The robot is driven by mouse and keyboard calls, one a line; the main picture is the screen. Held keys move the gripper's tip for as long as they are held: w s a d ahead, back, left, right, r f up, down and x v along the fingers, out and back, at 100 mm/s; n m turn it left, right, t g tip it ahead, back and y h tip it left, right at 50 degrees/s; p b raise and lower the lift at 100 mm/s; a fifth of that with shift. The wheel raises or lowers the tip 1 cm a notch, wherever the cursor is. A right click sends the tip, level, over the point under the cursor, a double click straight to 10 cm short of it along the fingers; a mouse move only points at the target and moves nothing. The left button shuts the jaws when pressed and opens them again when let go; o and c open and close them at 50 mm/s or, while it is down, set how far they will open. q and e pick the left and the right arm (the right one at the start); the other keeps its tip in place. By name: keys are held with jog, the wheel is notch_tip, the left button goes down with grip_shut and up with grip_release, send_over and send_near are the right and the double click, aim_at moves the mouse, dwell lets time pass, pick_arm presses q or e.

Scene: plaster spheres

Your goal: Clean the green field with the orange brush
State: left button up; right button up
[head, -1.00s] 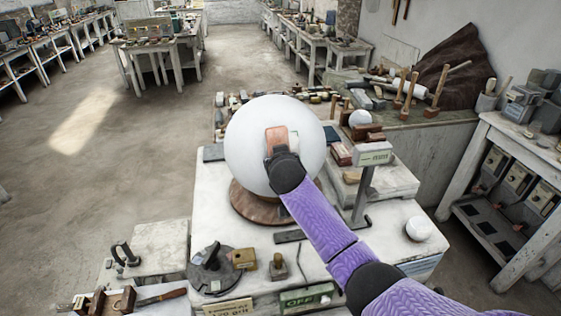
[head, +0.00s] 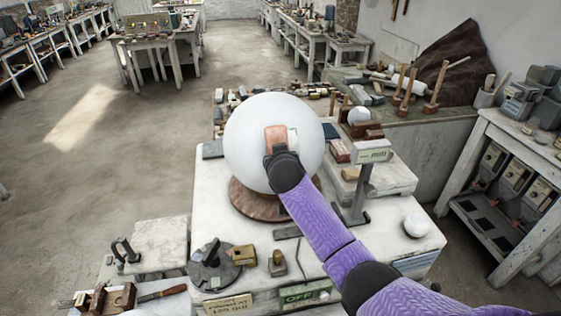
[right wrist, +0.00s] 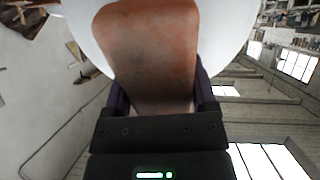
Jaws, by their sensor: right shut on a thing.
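A large white plaster sphere (head: 248,125) sits on a round brown base on the worktable. My right gripper (head: 281,160) is shut on an orange-brown block, the brush (head: 275,136), in front of the sphere's near face. In the right wrist view the brush (right wrist: 152,45) stands between the two fingers, with the white sphere (right wrist: 232,22) behind it. I cannot tell whether the brush touches the sphere. A small greenish patch, perhaps the green field (head: 293,135), shows at the brush's right edge; the rest of it is hidden. My left gripper is not in view.
The white worktable (head: 215,185) holds a post with a small sign (head: 371,151), a small white ball (head: 416,225), a dark round tool (head: 214,269) and a green OFF sign (head: 304,295). Blocks and mallets crowd the back right. The floor at left is open.

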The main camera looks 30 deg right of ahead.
jog(key=shift+w+d+r+p, duration=0.1)
jog(key=shift+w+r+p, duration=0.35)
jog(key=shift+r, duration=0.6)
jog(key=shift+s+f+b, duration=0.2)
jog(key=shift+s+f, duration=0.1)
jog(key=shift+f, duration=0.35)
jog(key=shift+s+f+b, duration=0.25)
jog(key=shift+s+f, duration=0.1)
jog(key=shift+f, duration=0.35)
jog(key=shift+s+f+b, duration=0.2)
jog(key=shift+s+f, duration=0.1)
jog(key=shift+f, duration=0.35)
jog(key=shift+w, duration=0.1)
jog(key=shift+r, duration=0.1)
jog(key=shift+w+r+p, duration=0.2)
jog(key=shift+r+p, duration=0.1)
jog(key=shift+r, duration=0.2)
jog(key=shift+w+r+p, duration=0.2)
jog(key=shift+r+p, duration=0.1)
jog(key=shift+r, duration=0.2)
jog(key=shift+w+r, duration=0.6)
jog(key=shift+r, duration=0.35)
